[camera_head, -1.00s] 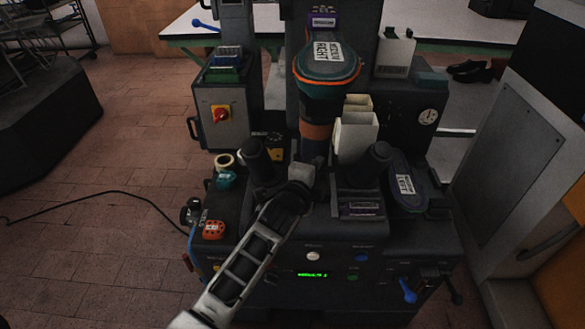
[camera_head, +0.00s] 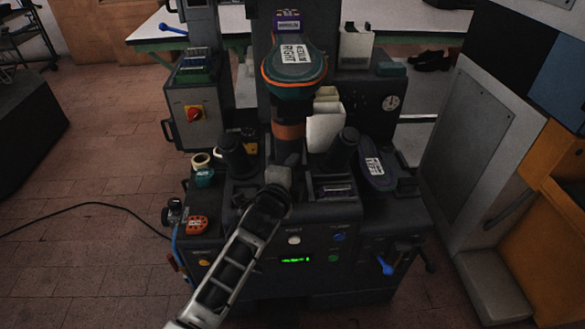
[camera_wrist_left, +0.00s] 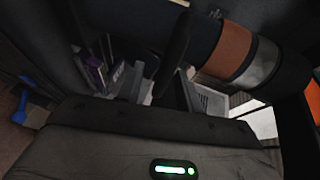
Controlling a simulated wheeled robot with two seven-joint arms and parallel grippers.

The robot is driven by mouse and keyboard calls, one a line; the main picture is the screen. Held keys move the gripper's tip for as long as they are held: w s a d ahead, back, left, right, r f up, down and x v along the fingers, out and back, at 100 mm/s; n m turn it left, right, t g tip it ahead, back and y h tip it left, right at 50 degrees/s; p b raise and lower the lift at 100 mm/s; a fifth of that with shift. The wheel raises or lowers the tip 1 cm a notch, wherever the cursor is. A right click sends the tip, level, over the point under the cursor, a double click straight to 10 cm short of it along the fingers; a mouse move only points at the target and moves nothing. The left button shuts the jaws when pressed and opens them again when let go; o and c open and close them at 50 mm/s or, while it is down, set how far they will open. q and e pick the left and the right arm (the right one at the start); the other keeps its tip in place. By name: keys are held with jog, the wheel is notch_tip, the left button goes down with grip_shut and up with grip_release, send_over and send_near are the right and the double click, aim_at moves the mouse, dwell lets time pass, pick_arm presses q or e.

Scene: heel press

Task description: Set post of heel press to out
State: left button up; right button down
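The heel press (camera_head: 330,215) is a dark machine in the middle of the head view. Its post (camera_head: 289,140) stands upright, dark with a brown band, under a green-and-orange sole-shaped piece (camera_head: 295,72) labelled RIGHT. The post's brown band also shows in the left wrist view (camera_wrist_left: 228,50). On the front panel are a white button (camera_head: 294,240), a blue one (camera_head: 338,237), a green one (camera_head: 334,258) and a lit green display (camera_head: 296,260). My left gripper (camera_head: 278,176) is in front of the post's lower part, above the panel. Its fingers are too unclear to judge. My right gripper is out of view.
Two dark cylinders (camera_head: 233,153) (camera_head: 343,150) flank the post. A blue-handled lever (camera_head: 385,265) is at the front right. A control box with a red switch (camera_head: 194,113) stands at left. A grey cabinet (camera_head: 480,150) is close on the right. The floor at left is open, with a cable.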

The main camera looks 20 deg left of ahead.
pick_arm(q)
jog(key=shift+w, duration=0.1)
jog(key=s+r, duration=0.3)
jog(key=s, duration=1.2)
jog(key=shift+s+a, duration=0.35)
jog(key=shift+a, duration=0.05)
jog(key=s+d+f+n+g+h, duration=0.1)
jog(key=s+f+n+g, duration=0.4)
jog(key=s+f+n, duration=0.7)
jog(key=f+n+h, duration=0.1)
jog(key=f+n, duration=0.1)
jog(key=n, duration=0.1)
jog(key=shift+s+g, duration=0.3)
jog(key=shift+s, duration=0.1)
